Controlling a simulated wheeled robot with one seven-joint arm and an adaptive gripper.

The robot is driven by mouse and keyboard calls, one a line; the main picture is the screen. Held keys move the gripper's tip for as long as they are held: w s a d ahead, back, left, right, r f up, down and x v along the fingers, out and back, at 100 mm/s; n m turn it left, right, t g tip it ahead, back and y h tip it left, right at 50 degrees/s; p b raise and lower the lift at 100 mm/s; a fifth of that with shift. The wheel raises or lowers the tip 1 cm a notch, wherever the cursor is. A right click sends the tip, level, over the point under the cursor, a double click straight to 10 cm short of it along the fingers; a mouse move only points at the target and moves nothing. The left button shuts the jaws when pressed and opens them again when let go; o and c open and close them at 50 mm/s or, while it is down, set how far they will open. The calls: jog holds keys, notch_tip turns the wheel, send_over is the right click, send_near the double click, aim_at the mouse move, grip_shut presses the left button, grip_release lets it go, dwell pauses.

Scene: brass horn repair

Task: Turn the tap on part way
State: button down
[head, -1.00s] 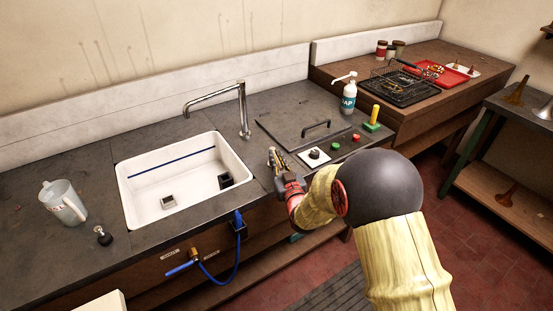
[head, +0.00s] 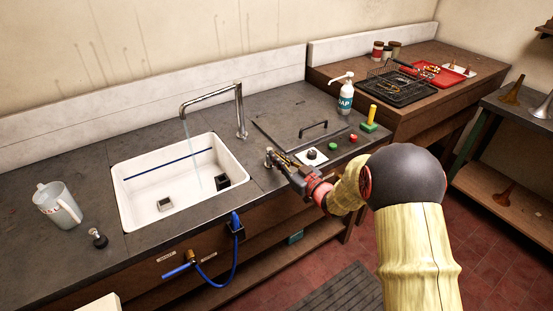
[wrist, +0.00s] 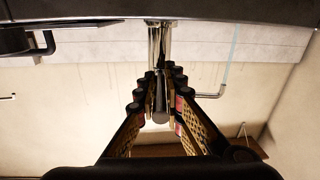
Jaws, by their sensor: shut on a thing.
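The chrome tap spout (head: 212,98) rises behind the white sink (head: 127,199) and bends over it. A thin stream of water (head: 193,158) falls from its end into the sink. My gripper (head: 275,160) reaches in from the right and is shut on the handle. In the wrist view the handle (wrist: 160,108) lies between the two fingers of my gripper (wrist: 158,90). The spout (wrist: 212,95) and the water (wrist: 232,45) show to its right there.
A clear jug (head: 58,205) and a small black-knobbed item (head: 98,238) stand left of the sink. A flat lid with a handle (head: 285,128), a black knob (head: 312,155), green and red buttons and a soap bottle (head: 345,98) are right. A blue hose (head: 237,265) hangs in front.

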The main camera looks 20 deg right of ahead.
jog(key=shift+w+r+n+y, duration=0.1)
jog(key=shift+n+y, duration=0.3)
jog(key=c, duration=1.9)
grip_release()
jog(key=shift+d, duration=0.1)
jog(key=v, duration=1.2)
jog(key=shift+r, duration=0.1)
